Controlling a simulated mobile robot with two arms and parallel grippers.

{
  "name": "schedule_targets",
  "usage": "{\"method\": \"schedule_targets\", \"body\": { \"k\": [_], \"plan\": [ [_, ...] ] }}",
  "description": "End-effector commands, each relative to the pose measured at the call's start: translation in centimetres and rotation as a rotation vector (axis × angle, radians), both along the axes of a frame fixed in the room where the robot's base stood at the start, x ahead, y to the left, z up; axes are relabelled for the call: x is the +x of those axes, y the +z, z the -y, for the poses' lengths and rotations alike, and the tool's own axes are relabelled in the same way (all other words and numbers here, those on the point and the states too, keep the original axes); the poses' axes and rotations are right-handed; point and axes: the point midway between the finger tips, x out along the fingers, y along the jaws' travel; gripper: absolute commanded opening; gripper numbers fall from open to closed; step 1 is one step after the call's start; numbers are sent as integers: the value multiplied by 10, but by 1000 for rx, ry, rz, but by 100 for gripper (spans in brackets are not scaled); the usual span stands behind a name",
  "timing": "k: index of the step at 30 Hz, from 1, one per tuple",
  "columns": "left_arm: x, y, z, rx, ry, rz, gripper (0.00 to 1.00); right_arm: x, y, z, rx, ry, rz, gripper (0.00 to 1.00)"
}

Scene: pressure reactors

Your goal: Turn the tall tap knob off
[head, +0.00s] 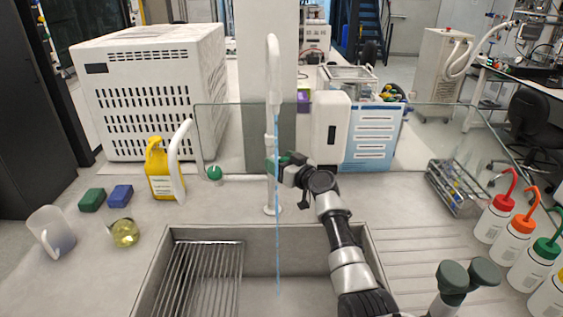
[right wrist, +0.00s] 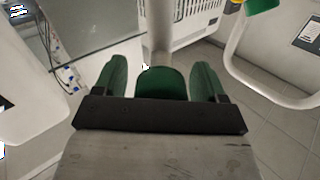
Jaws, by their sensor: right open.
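The tall white tap (head: 273,75) stands behind the sink, and a thin blue stream of water (head: 277,220) falls from its spout into the sink. My right gripper (head: 282,168) reaches the tap's column at knob height. In the right wrist view, the green tall tap knob (right wrist: 162,83) sits between the two open green fingers (right wrist: 160,80), with a visible gap on each side. In the head view the gripper largely hides the knob. My left gripper is not in view.
A shorter white tap (head: 181,145) with a green knob (head: 214,173) stands to the left. A yellow bottle (head: 165,175) is beside it. A glass screen (head: 420,150) stands behind. Wash bottles (head: 497,218) and two dark green knobs (head: 468,276) are at right.

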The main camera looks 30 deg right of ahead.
Motion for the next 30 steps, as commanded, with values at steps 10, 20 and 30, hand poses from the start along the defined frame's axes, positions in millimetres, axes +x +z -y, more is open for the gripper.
{"method": "schedule_targets", "body": {
  "k": [10, 20, 30],
  "plan": [
    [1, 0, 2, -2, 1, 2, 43, 0, 0, 0, 0, 0, 0, 24],
    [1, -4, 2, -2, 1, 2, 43, 0, -2, 0, 41, 0, -11, 22],
    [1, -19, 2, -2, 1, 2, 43, 0, -3, 1, 263, -1, -65, 22]
  ]
}}
